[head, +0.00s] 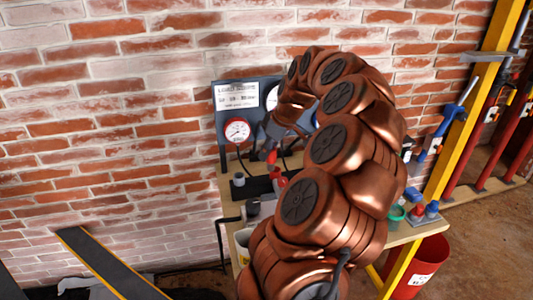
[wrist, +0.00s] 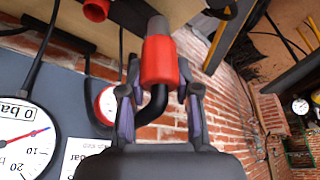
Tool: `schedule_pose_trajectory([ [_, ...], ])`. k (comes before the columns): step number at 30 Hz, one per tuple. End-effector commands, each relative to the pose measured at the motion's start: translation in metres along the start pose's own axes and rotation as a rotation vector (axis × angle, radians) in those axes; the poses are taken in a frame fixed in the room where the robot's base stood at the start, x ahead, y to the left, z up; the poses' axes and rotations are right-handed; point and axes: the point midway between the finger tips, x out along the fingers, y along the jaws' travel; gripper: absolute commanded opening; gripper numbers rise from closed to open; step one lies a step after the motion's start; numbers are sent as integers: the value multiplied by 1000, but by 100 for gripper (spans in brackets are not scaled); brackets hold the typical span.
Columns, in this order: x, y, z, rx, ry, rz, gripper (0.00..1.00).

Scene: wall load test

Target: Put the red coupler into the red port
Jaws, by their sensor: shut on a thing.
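My gripper (wrist: 160,88) is shut on the red coupler (wrist: 160,60), which has a grey metal end and a black hose curving from it. In the head view my gripper (head: 271,142) is in front of the gauge panel, with the red coupler (head: 271,157) pointing down below it. Another red round part (wrist: 96,9) shows at the top edge of the wrist view, apart from the coupler. A red part (head: 281,181) also shows low on the bench in the head view. I cannot tell whether either is the red port.
A grey panel (head: 222,110) with a red-rimmed gauge (head: 237,131) stands against the brick wall. The bench (head: 228,200) also carries small fittings and a green cup (head: 397,212).

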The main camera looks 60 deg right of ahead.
Motion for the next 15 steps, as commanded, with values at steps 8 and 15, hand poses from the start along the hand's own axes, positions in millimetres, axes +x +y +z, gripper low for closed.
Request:
schedule_pose_trajectory([
  [8,3,17,-6,1,0,1,0],
  [15,4,32,-12,1,0,1,0],
])
